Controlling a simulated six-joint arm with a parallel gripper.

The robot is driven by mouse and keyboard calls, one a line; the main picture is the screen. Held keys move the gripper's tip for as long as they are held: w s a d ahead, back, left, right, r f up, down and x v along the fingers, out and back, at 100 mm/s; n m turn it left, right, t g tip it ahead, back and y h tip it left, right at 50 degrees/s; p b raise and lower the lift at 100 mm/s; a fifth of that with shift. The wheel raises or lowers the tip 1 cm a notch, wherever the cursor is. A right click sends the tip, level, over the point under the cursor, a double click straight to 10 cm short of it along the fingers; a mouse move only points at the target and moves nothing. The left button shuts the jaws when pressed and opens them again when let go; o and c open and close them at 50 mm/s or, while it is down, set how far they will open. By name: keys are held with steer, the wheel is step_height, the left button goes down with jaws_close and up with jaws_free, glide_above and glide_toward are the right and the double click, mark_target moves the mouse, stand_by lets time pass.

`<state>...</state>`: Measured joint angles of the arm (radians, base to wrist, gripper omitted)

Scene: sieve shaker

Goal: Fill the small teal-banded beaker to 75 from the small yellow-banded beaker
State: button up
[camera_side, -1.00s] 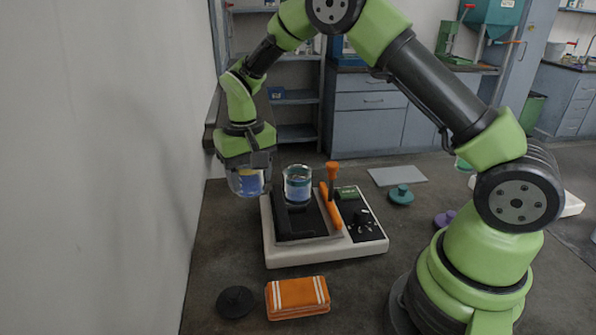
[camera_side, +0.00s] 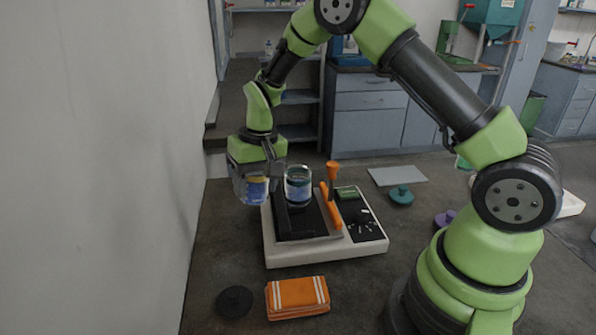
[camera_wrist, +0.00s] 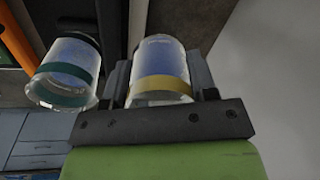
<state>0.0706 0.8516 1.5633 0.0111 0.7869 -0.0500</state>
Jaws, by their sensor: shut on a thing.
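The small yellow-banded beaker (camera_side: 256,188) is clear glass with blue contents. My gripper (camera_side: 254,172) is shut on it, and it appears nearly upright, just left of the teal-banded beaker. It also shows between my jaws in the wrist view (camera_wrist: 160,67). The small teal-banded beaker (camera_side: 298,187) stands on the dark plate of the white shaker (camera_side: 325,256) and holds some blue contents. It also shows in the wrist view (camera_wrist: 66,72), apart from my gripper. I cannot read either beaker's level.
The shaker has an orange-handled lever (camera_side: 332,190) right of the teal-banded beaker. An orange folded cloth (camera_side: 298,297) and a black disc (camera_side: 234,302) lie in front. A teal lid (camera_side: 401,195) and a purple lid (camera_side: 445,218) lie to the right. A wall rises at the left.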

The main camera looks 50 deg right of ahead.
steer(key=shift+s+d+r+t+y, duration=0.2)
steer(key=shift+d+r+t+y, duration=0.2)
steer(key=shift+r+y, duration=0.25)
steer(key=shift+s+d+r+t+y, duration=0.25)
steer(key=shift+d+r+y, duration=0.2)
steer(key=shift+r, duration=0.3)
steer(key=shift+s+d+r+t+y, duration=0.15)
steer(key=shift+d+r+t+y, duration=0.2)
steer(key=shift+r+y, duration=0.3)
steer(key=shift+s+d+r+t+y, duration=0.4)
steer(key=shift+d+r+t+y, duration=0.15)
steer(key=shift+y, duration=0.6)
steer(key=shift+d+r+t+y, duration=0.15)
steer(key=shift+r+t+y, duration=0.5)
steer(key=shift+y, duration=0.45)
stand_by(1.0)
steer(key=shift+s+f+t+y, duration=0.1)
steer(key=shift+f+t+y, duration=0.45)
steer(key=shift+y, duration=0.25)
stand_by(1.9)
